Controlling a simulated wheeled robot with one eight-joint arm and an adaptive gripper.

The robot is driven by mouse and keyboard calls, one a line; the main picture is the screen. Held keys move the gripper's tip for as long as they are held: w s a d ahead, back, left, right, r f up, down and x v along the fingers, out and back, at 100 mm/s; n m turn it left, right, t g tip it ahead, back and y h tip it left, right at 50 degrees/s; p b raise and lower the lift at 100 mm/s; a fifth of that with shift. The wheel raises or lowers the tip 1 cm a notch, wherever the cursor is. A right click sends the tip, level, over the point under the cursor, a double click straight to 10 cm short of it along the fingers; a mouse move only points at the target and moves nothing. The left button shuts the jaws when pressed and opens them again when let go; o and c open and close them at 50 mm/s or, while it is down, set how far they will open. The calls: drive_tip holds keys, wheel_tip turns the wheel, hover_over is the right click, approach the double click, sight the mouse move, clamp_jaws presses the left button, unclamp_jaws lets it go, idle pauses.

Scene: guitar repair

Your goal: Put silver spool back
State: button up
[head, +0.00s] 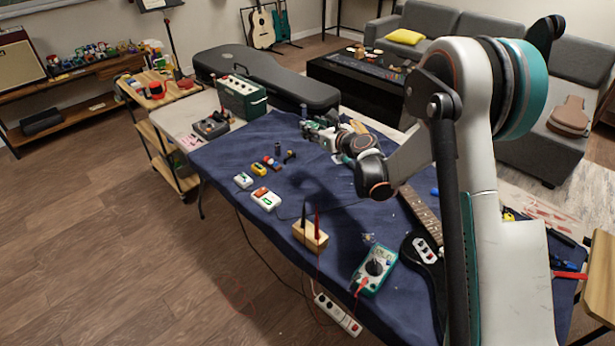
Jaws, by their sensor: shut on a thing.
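My gripper (307,126) is over the far part of the blue-covered table, at the end of my arm reaching in from the right. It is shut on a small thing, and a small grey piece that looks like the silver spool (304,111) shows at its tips. The fingers hide part of it, and it is too small to make out fully. I cannot tell whether it touches the cloth.
A small dark cylinder (277,149) and small coloured pieces stand left of my gripper. The black guitar case (268,78) and green amplifier (241,96) lie behind. White boxes (266,199), a wooden block (310,235) and a multimeter (374,267) are nearer.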

sight(310, 180)
drive_tip(key=shift+w+a+f, duration=0.1)
drive_tip(key=shift+w+a, duration=0.25)
drive_tip(key=shift+a, duration=0.05)
wheel_tip(310, 180, down, 20)
drive_tip(key=b, duration=0.7)
drive_tip(key=shift+a, duration=0.1)
drive_tip(key=o, duration=1.3)
